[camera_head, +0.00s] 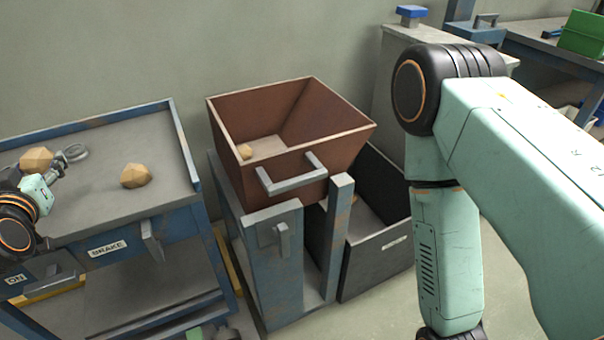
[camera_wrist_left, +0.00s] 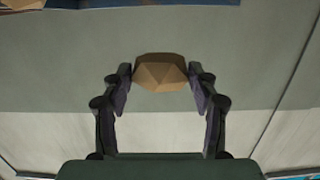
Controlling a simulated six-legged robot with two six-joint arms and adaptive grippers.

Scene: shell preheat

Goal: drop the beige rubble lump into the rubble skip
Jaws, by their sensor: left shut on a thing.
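My left gripper (camera_head: 46,178) is at the left edge of the head view, above the blue-edged cart. In the left wrist view its fingers (camera_wrist_left: 160,80) are shut on a tan, faceted rubble lump (camera_wrist_left: 160,72). A tan lump (camera_head: 36,158) shows right beside the gripper in the head view, partly hidden by it. A second lump (camera_head: 135,175) lies on the cart top, apart from the gripper. The rust-brown, open-topped skip (camera_head: 335,128) stands right of the cart, with a small tan lump (camera_head: 245,151) inside. My right gripper is out of view.
The cart top (camera_head: 110,140) has raised blue edges and a label reading BRAKE. A dark open bin (camera_head: 375,262) stands beside the skip's blue stand (camera_head: 275,275). My right arm fills the right side. A workbench with a green box (camera_head: 582,35) is behind.

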